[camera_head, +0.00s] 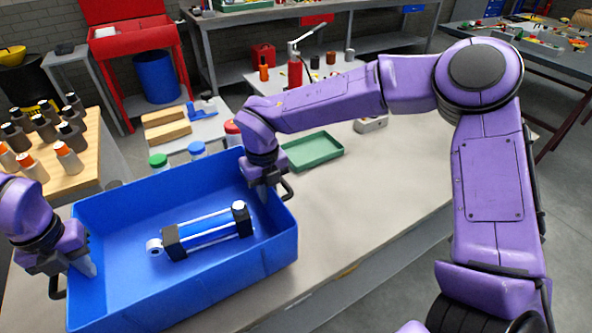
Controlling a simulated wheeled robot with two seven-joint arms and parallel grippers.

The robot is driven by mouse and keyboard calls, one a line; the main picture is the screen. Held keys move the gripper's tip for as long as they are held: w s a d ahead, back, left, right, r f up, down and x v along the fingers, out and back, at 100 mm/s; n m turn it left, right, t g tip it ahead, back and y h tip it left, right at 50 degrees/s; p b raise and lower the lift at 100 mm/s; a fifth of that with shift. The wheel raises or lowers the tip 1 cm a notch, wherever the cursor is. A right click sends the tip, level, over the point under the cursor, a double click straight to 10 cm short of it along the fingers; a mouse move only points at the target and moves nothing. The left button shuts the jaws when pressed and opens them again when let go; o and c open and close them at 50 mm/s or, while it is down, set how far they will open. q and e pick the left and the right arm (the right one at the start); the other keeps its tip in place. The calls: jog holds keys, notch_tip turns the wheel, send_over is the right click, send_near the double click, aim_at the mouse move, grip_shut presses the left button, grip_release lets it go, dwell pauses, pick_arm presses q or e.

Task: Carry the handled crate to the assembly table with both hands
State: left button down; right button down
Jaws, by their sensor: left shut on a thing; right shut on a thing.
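The handled crate (215,284) is a blue open box at the lower left of the head view. A cylinder with black end blocks and silver rods (203,232) lies inside it. My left gripper (68,266) is shut at the crate's left end, by a dark handle. My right gripper (267,188) is shut at the crate's right end, by another dark handle (287,188). The fingertips are partly hidden. A grey table (375,205) spreads behind and right of the crate. I cannot tell whether the crate touches its top.
A green tray (314,151) and a small grey block (370,124) stand on the grey table. Several bottles (68,158) stand on a wooden top at left. Jars with green, blue and red lids stand just behind the crate. The table's right part is clear.

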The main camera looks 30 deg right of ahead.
aim_at(104, 289)
pick_arm(q)
jog(key=shift+w, duration=0.1)
pick_arm(e)
jog(key=shift+w, duration=0.1)
